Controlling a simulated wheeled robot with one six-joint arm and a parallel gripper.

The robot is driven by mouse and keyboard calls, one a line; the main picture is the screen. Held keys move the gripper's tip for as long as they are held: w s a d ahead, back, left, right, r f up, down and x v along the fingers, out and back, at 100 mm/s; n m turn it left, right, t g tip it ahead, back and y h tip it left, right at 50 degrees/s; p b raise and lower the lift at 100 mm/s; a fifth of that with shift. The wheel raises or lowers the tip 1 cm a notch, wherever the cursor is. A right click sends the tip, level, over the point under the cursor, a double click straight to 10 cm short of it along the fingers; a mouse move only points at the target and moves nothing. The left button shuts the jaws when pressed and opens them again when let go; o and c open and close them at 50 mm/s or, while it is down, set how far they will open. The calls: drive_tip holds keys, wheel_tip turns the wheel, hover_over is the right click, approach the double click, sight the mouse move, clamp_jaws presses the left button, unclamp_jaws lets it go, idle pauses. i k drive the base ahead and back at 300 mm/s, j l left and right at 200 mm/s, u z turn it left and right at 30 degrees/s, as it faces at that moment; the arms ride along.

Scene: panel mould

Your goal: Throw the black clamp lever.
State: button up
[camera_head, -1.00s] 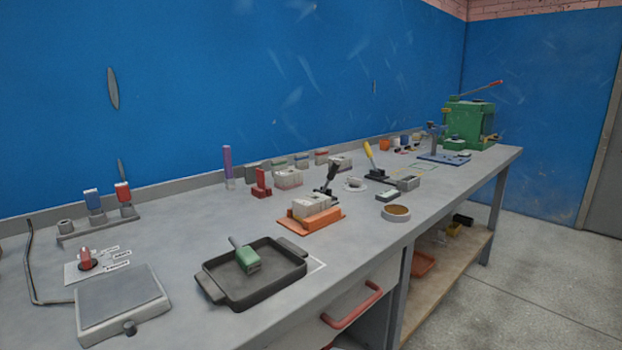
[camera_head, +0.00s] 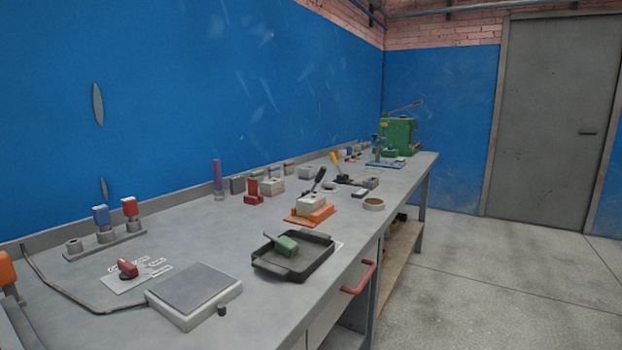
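The black clamp lever (camera_head: 319,178) stands tilted up to the right on the workbench, in the middle of the camera view. It rises behind a pale grey block (camera_head: 311,202) that sits on an orange base (camera_head: 309,216). A second lever with a yellow handle (camera_head: 335,160) stands a little farther back, on a dark base. My gripper is not in view, so its opening and its distance from the lever do not show.
A green machine (camera_head: 397,135) stands at the far end. Open floor (camera_head: 480,270) lies right of the bench.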

sight(323, 170)
drive_tip(key=i+l+u, duration=0.25)
drive_tip(key=i+l, duration=0.4)
drive_tip(key=i, duration=0.35)
drive_tip(key=i+l+u, duration=0.25)
drive_tip(key=i+l, duration=0.6)
